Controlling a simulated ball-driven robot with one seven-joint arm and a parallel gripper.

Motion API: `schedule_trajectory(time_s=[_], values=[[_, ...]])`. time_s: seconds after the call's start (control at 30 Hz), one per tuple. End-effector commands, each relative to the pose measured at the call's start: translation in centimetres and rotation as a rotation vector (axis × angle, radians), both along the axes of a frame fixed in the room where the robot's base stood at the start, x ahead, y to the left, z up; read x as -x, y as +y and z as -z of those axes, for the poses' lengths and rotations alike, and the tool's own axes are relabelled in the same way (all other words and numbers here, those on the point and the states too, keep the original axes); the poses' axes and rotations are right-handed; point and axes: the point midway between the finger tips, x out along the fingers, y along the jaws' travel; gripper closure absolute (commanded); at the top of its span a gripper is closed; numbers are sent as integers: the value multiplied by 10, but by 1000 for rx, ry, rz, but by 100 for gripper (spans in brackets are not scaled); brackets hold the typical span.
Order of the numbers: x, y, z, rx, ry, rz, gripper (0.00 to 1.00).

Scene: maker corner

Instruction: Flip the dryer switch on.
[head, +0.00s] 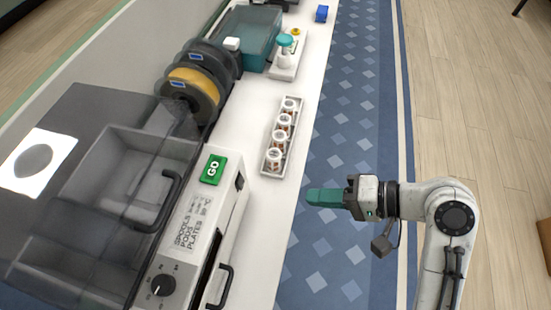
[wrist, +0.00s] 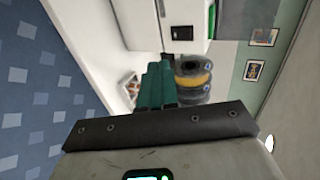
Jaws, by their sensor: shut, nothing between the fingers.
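A teal box with a see-through lid (head: 250,32) stands at the far end of the white counter and may be the dryer. No switch on it can be made out. A small white stand with a round teal top (head: 285,41) is beside it. My gripper (head: 308,196) is over the blue carpet, right of the counter's edge, with its teal fingers pointing left. The fingers are shut and empty, touching nothing. The fingers also show in the wrist view (wrist: 157,70), apart from the counter things behind them.
A white tray (head: 265,170) holds several small cups. Spools (head: 192,90) stand behind the machine. The carpet (head: 345,120) beside the counter is clear.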

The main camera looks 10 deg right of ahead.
Motion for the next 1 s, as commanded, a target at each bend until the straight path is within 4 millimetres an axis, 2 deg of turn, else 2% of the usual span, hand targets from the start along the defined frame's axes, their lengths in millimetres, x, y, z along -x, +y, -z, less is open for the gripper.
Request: schedule_trajectory(time_s=[0.2,0.57,0.77,1.0], values=[[-2,4,-8,-37,-1,-8,100],[-4,10,-4,-35,0,-9,100],[-12,36,7,-36,1,-13,100],[-27,77,27,-34,1,-12,100]])
